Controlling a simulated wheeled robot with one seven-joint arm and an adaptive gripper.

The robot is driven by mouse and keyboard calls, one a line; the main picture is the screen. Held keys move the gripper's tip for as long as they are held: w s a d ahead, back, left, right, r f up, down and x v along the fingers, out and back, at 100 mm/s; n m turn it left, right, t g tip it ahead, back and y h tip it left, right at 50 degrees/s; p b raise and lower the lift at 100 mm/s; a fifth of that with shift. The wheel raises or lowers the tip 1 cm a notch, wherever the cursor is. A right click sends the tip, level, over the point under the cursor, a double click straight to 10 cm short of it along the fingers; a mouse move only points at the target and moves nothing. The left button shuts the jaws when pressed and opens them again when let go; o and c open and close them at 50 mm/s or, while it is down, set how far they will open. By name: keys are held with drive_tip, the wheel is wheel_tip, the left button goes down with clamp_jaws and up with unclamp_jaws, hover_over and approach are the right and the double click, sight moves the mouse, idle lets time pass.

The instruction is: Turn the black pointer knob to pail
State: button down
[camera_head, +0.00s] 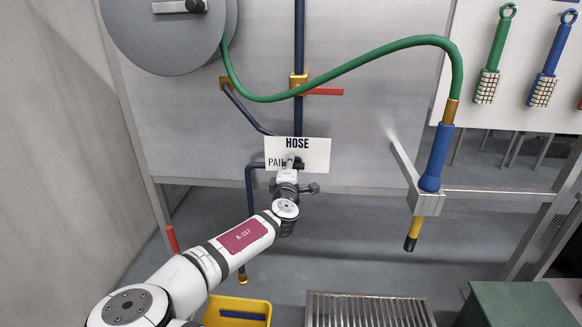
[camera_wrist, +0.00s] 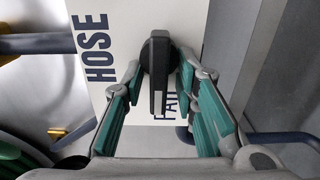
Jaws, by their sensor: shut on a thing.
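The black pointer knob (camera_wrist: 158,70) stands out from a white sign plate in the wrist view, between my fingers. Its long body runs up and down that picture, with a pale mark at its lower end, beside the partly covered word PAIL. In the head view the knob (camera_head: 299,164) is a small dark shape, mostly hidden by my gripper. The sign plate (camera_head: 318,158) reads HOSE at the top and PAIL at the left; it also shows in the wrist view (camera_wrist: 122,45). My gripper (camera_head: 289,166) is shut on the knob, with its teal-padded fingers (camera_wrist: 160,75) on both sides.
A dark blue pipe (camera_head: 249,205) bends down beside the plate to a brass end above a yellow pail (camera_head: 237,311). A green hose (camera_head: 350,68) arches to a blue-handled nozzle in a bracket (camera_head: 427,202). A red-handled valve (camera_head: 323,92) is above. A floor grate (camera_head: 370,310) lies below.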

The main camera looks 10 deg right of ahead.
drive_tip(key=shift+d, duration=0.1)
drive_tip(key=c, duration=1.3)
unclamp_jaws()
drive_tip(key=v, duration=1.2)
drive_tip(key=shift+r, duration=0.1)
